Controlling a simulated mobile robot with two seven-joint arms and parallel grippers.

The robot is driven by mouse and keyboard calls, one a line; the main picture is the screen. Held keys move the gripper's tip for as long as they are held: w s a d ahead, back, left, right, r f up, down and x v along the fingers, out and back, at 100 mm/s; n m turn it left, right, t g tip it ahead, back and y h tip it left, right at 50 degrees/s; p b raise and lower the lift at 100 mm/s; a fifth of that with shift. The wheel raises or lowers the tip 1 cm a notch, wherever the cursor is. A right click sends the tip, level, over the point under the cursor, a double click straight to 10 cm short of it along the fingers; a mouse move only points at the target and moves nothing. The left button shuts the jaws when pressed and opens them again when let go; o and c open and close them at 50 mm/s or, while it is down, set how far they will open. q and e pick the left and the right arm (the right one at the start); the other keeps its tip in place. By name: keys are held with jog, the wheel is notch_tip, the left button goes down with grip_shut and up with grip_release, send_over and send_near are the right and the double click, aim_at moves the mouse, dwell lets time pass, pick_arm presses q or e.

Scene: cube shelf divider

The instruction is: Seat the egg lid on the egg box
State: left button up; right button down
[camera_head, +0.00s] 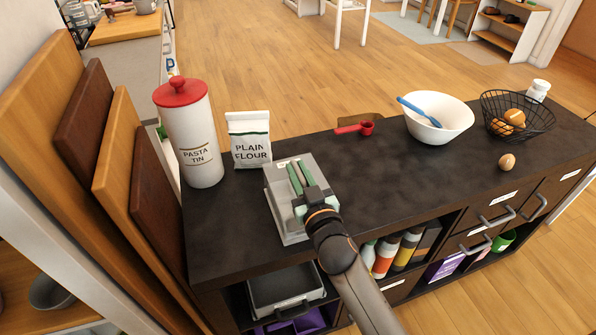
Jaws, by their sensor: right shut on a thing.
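My right gripper (299,171) comes in from the bottom right, with its two green fingers over a grey lid (276,177). It is shut on the lid, and the fingers and wrist hide part of it. The grey egg box (289,236) is directly below, on the dark counter, and its near edge shows left of my wrist. The lid lies over the box, but I cannot tell whether it is touching or fully seated. My left gripper is not in view.
The plain flour bag (250,146) and the red-topped pasta tin (196,146) stand close behind and left. A red scoop (356,128), a white bowl (439,118), an egg (507,161) and a wire basket (536,122) are to the right. The counter between is clear.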

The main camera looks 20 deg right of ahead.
jog(key=shift+f+b, duration=0.45)
jog(key=shift+f, duration=0.1)
jog(key=shift+f, duration=0.3)
jog(key=c, duration=1.1)
grip_release()
jog(key=shift+c, duration=0.2)
jog(key=shift+o, duration=0.4)
jog(key=o, duration=0.5)
